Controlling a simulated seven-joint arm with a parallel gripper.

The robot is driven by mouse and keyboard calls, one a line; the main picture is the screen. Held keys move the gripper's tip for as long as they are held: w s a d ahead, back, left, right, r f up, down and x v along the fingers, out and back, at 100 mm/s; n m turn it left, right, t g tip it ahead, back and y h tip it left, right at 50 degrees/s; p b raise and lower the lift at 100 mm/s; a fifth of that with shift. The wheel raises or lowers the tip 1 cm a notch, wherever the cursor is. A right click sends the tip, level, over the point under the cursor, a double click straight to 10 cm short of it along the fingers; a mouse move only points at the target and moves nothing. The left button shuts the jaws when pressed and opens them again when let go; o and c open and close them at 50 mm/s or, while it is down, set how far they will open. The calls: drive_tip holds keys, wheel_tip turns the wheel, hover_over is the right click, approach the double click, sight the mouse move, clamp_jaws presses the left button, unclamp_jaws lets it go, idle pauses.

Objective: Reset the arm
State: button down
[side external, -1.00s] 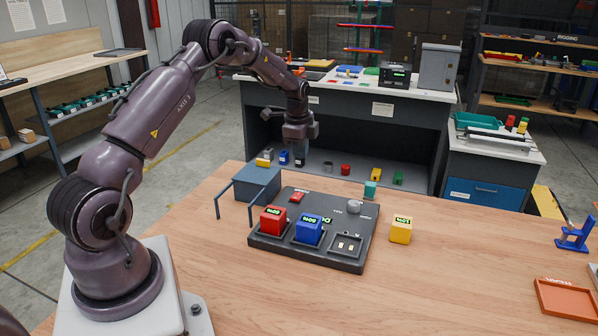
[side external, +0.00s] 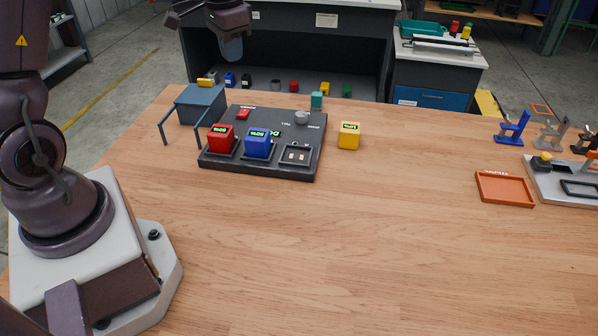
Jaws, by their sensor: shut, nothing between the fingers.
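My gripper (side external: 232,48) hangs at the top of the side external view, fingers pointing down and together, with nothing held. It is up in the air beyond the dark charging board (side external: 225,169), apart from everything on the table. My upper arm rises out of the picture at the left, so its middle links are hidden. A red block (side external: 221,139) and a blue block (side external: 257,143) sit in two bays of the board; the third bay (side external: 295,155) is empty. A yellow block (side external: 348,136) stands on the table right of the board.
A blue-grey stand (side external: 201,105) with thin legs is behind the board's left end. A teal block (side external: 317,100) stands at the back edge. An orange tray (side external: 505,189) and a blue fixture (side external: 512,128) lie at right. The front and middle of the table are clear.

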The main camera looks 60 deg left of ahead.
drive_tip(key=s+d+r+t, duration=0.2)
drive_tip(key=s+d+r, duration=0.3)
drive_tip(key=s+d, duration=0.3)
drive_tip(key=s+d+r+t, duration=0.3)
drive_tip(key=s+d+r, duration=0.2)
drive_tip(key=s+d, duration=0.3)
drive_tip(key=shift+s+d+r, duration=0.25)
drive_tip(key=shift+s+d, duration=0.15)
drive_tip(key=shift+d, duration=1.05)
